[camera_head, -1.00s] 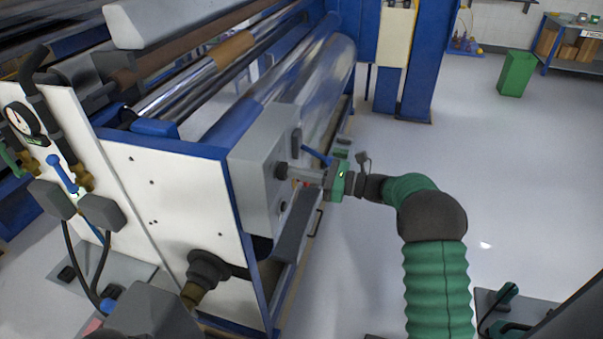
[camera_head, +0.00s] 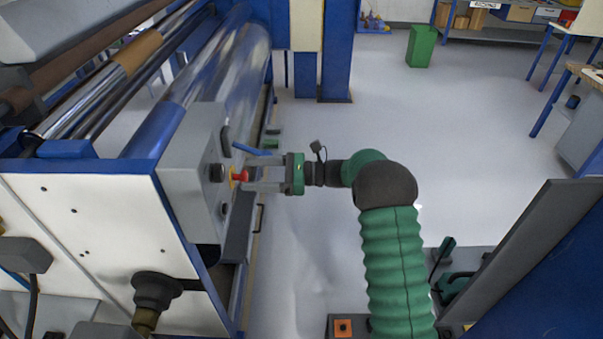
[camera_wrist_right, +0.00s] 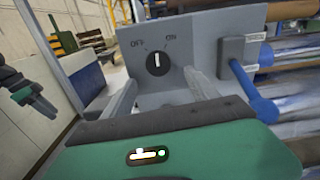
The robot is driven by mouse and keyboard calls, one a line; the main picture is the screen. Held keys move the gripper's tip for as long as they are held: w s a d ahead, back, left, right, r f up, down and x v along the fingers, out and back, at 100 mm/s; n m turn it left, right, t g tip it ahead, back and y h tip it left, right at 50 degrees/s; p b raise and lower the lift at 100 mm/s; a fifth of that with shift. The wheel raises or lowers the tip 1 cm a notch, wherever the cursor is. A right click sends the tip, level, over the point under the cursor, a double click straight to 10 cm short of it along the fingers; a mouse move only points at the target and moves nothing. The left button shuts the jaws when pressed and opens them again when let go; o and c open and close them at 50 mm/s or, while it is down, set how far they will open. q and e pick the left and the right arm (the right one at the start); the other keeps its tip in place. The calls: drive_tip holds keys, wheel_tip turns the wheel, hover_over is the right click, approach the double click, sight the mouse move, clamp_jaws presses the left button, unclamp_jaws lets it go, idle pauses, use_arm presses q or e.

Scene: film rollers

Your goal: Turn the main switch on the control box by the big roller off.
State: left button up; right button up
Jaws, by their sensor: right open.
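The grey control box (camera_head: 190,150) is mounted at the end of the big roller (camera_head: 230,60). In the right wrist view the main switch (camera_wrist_right: 157,63) is a round dark knob with a white mark pointing roughly up, between the OFF label on the left and ON on the right; which one it is set to is hard to tell. The knob also shows in the head view (camera_head: 216,173). My right gripper (camera_head: 246,174) is open and points at the box face, fingers on either side of the switch's line, apparently short of it.
A blue lever (camera_wrist_right: 250,95) sticks out right of the switch. White machine panel (camera_head: 95,235) stands in front of the rollers. Open floor (camera_head: 420,130) lies to the right.

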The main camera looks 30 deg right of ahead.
use_arm(q)
drive_tip(key=shift+r+p, duration=0.4)
drive_tip(key=shift+r, duration=0.05)
use_arm(e)
drive_tip(key=v, duration=1.2)
use_arm(q)
drive_tip(key=shift+r, duration=0.2)
